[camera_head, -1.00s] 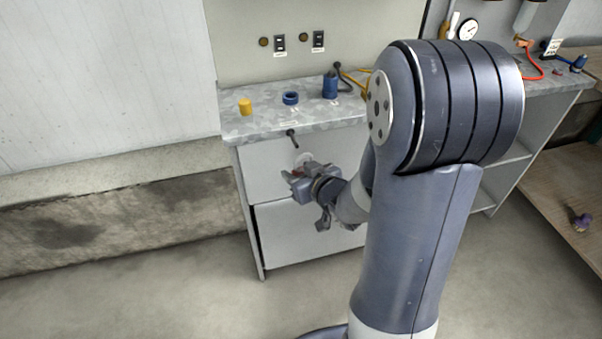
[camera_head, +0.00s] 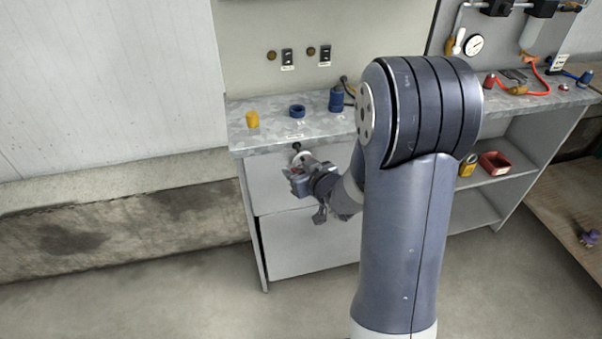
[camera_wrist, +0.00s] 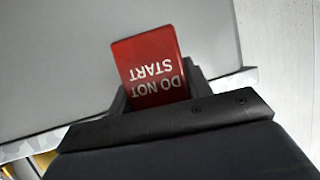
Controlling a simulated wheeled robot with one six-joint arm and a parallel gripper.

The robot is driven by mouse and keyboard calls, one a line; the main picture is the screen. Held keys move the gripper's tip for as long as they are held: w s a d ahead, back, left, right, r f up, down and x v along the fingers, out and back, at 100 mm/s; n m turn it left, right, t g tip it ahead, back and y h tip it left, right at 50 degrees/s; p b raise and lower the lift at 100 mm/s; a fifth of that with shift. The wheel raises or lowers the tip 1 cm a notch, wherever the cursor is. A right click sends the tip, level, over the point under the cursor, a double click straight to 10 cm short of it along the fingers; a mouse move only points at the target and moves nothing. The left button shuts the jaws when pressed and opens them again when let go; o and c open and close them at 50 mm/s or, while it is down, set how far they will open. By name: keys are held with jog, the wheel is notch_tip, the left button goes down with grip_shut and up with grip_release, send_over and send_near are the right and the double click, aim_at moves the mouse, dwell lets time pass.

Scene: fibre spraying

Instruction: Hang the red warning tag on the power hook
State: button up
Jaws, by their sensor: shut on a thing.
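The red warning tag (camera_wrist: 152,62), lettered "DO NOT START" and upside down in the wrist view, is between the fingers of my gripper (camera_wrist: 158,95). In the head view my gripper (camera_head: 292,177) is in front of the cabinet's upper panel, shut on the tag. A pale round piece (camera_head: 302,157), apparently the tag's upper part, shows just above the jaws. A small dark hook (camera_head: 297,148) sticks out of the cabinet front under the counter edge, right above that piece. I cannot tell whether they touch. The hook cannot be made out in the wrist view.
The counter (camera_head: 275,133) above holds a yellow cylinder (camera_head: 252,119), a blue ring (camera_head: 297,111) and a blue cylinder (camera_head: 336,100). The shelf at right holds a red bin (camera_head: 494,163) and a yellow can (camera_head: 468,165). My arm hides the cabinet's middle.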

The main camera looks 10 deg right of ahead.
jog(key=shift+w, duration=0.8)
jog(key=shift+w+f, duration=0.2)
jog(key=shift+f+b, duration=0.2)
jog(key=shift+b, duration=0.3)
jog(key=o, duration=1)
jog(key=shift+s, duration=0.1)
jog(key=shift+o, duration=0.4)
jog(key=shift+s+d+r, duration=0.15)
jog(key=shift+s, duration=0.25)
jog(key=p+v, duration=0.1)
jog(key=v, duration=0.9)
jog(key=shift+s+r+p, duration=0.15)
jog(key=shift+s+p, duration=0.05)
jog(key=shift+p, duration=0.15)
jog(key=shift+w, duration=0.1)
jog(key=b+x, duration=0.1)
jog(key=x, duration=0.9)
jog(key=shift+d, duration=0.1)
